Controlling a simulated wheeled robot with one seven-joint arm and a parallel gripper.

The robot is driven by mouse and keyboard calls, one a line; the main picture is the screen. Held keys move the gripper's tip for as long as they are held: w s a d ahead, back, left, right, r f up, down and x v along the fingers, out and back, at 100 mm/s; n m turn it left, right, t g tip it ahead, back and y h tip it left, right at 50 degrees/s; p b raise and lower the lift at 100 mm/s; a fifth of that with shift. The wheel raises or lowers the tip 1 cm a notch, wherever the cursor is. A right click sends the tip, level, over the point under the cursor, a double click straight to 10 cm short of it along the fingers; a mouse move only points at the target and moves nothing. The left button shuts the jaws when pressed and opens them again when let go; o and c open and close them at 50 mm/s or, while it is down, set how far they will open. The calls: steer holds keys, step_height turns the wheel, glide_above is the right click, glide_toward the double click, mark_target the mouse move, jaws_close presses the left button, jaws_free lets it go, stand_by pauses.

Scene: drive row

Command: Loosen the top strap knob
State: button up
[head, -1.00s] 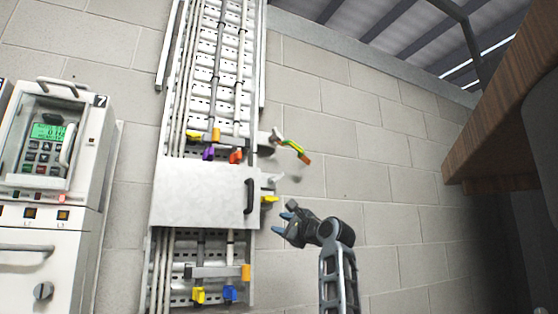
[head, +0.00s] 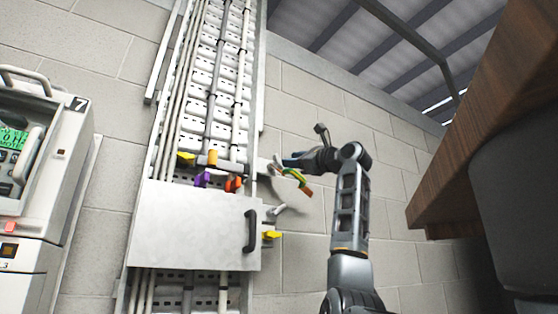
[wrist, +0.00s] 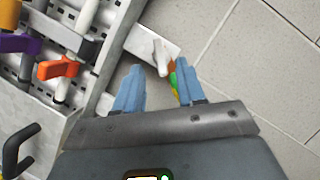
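A pale knob (wrist: 161,56) stands out from a light bracket plate (wrist: 140,38) at the right side of the cable duct. In the head view this upper knob (head: 277,161) is just left of my gripper's blue tips. A green-yellow strap (head: 295,176) with an orange-brown end hangs below it; part of the strap (wrist: 174,80) shows behind my right finger. My gripper (wrist: 158,85) is open and empty. Its two blue fingers point at the knob, which lies just beyond the gap between them. Contact cannot be told. In the head view my gripper (head: 291,160) is seen from the side.
A lower pale knob (head: 277,209) and a yellow handle (head: 271,235) stick out beside a grey cover with a black handle (head: 250,230). Yellow, purple (head: 202,180) and orange (head: 234,184) clamps sit on the duct. A wooden edge (head: 480,130) overhangs at right.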

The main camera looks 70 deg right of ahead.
mark_target(278, 162)
steer(key=p+x, duration=0.1)
steer(key=x, duration=0.4)
steer(key=shift+w+d+p, duration=0.15)
steer(key=shift+w+p, duration=0.15)
steer(key=shift+p, duration=0.1)
steer(key=shift+c, duration=0.3)
jaws_close()
